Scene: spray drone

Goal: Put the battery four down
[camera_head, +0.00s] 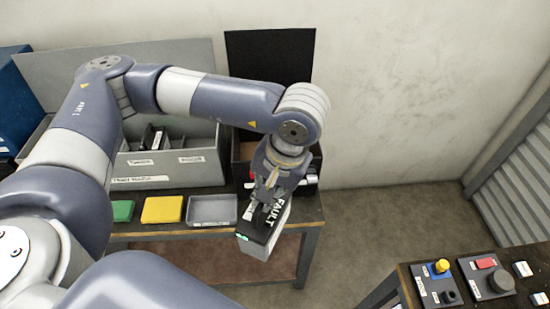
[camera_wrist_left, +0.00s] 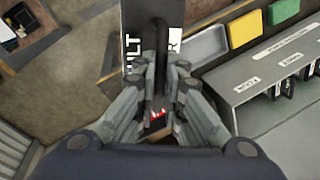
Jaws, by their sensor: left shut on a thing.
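A battery (camera_head: 258,240) with a black top, a pale grey body and a white FAULT label hangs in my left gripper (camera_head: 273,192). A small green light shows at its near end. The gripper is shut on its handle, and the battery is in the air at the table's front right edge. In the left wrist view, the fingers (camera_wrist_left: 160,88) close around the dark handle, and part of the battery (camera_wrist_left: 138,32) with its label shows at the top. My right gripper is out of view.
A grey compartment box (camera_head: 165,170) stands on the table, its contents partly hidden by my arm. A dark open-lidded box (camera_head: 270,55) is behind my gripper. Green (camera_head: 122,211), yellow (camera_head: 162,209) and grey (camera_head: 212,209) trays line the front edge. A control bench (camera_head: 470,265) stands right, with open floor between.

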